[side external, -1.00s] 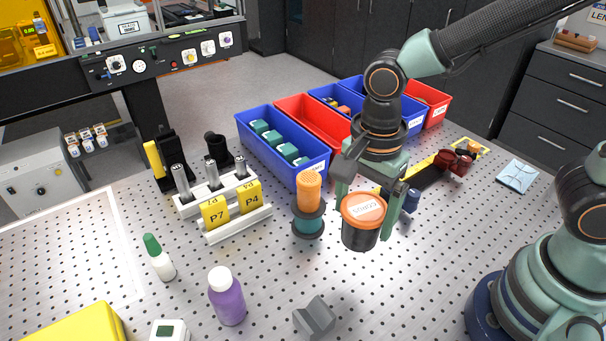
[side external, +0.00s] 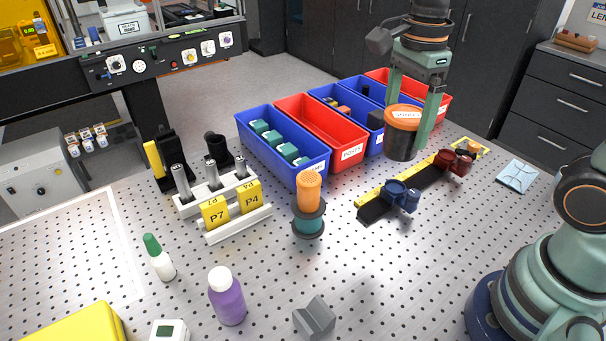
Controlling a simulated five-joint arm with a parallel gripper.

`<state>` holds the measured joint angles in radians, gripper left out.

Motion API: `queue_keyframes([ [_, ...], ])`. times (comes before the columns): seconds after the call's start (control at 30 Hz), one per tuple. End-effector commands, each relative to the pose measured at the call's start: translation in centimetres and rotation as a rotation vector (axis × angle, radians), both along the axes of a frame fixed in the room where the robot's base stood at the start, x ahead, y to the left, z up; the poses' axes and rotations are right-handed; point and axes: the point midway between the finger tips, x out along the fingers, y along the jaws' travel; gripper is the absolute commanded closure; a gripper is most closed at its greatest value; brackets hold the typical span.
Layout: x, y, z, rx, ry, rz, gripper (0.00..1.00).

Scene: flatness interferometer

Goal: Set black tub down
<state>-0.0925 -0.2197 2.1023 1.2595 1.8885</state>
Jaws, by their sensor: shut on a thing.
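The black tub (side external: 402,143) has an orange lid with a white label. My gripper (side external: 412,115) is shut on it, with one green finger on each side. The tub is upright and appears to be held above the table, in front of the right-hand bins. Its exact height over the perforated metal table (side external: 400,290) is hard to tell. The tub hides part of a blue bin behind it.
A black rail with a yellow scale (side external: 415,186) carries a blue clamp (side external: 402,195) and a dark red clamp (side external: 456,160), close below the tub. Blue and red bins (side external: 320,128) stand behind. An orange-topped teal spool (side external: 308,205) stands left. The front right-centre table is clear.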

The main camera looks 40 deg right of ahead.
Motion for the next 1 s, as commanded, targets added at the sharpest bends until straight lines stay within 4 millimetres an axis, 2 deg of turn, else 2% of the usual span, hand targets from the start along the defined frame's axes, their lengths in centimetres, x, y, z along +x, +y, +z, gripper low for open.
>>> queue_keyframes([
  [0.03,0.2,-2.0,0.0,0.000,0.000,-0.064,0.65],
  [0.27,-0.2,-10.0,0.1,0.000,-0.001,-0.315,0.65],
  [0.47,-2.4,-16.8,0.1,0.000,0.000,-0.536,0.65],
  [0.6,-4.7,-21.1,0.1,0.000,0.000,-0.688,0.65],
  [0.8,-8.3,-25.6,0.2,0.000,-0.001,-0.861,0.65],
  [1.0,-10.3,-27.6,0.1,-0.001,-0.001,-0.947,0.65],
])
